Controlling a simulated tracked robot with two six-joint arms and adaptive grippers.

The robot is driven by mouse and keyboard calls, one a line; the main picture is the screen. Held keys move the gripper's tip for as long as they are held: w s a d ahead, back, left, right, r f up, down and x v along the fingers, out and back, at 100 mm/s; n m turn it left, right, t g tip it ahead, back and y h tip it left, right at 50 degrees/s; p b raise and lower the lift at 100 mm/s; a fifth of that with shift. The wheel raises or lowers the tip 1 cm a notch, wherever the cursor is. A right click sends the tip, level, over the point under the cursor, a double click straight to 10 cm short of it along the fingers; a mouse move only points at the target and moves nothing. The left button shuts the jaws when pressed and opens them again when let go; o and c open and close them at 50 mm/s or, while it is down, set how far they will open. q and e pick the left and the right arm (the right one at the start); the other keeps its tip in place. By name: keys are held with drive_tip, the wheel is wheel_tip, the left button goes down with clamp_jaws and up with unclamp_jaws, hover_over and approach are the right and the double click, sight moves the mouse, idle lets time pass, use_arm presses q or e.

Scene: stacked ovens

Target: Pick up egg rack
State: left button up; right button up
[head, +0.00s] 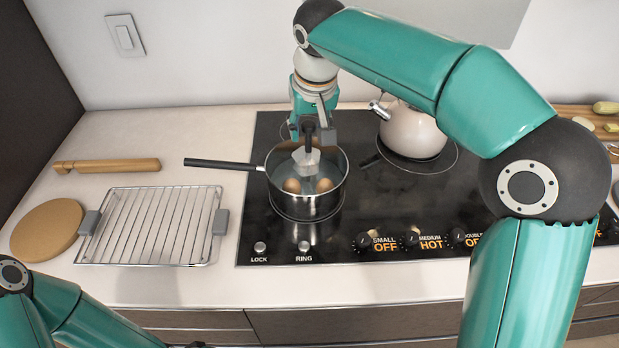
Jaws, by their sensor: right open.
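A steel pot (303,207) stands on the left front burner, its dark handle pointing left. Inside it are brown eggs (291,186) in what looks like water. A grey egg rack (306,160) with an upright dark stem stands among them. My right gripper (310,130) reaches down from above at the back of the pot. It is open, with its fingers by the top of the stem. Whether they touch it is hard to see. My left arm enters at the bottom left, and its gripper is out of the picture.
A kettle (413,132) stands on the back burner right of the pot. A wire rack (152,226) with grey grips, a rolling pin or wooden tool (108,165) and a round wooden board (46,229) lie on the left counter. Knobs line the cooktop's front. A cutting board (572,113) is at the far right.

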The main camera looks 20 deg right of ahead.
sight(308, 140)
drive_tip(key=shift+p+x, duration=0.3)
drive_tip(key=shift+x, duration=2.3)
drive_tip(key=shift+w+d, duration=0.1)
drive_tip(key=shift+w, duration=0.05)
clamp_jaws()
drive_tip(key=shift+r, duration=0.1)
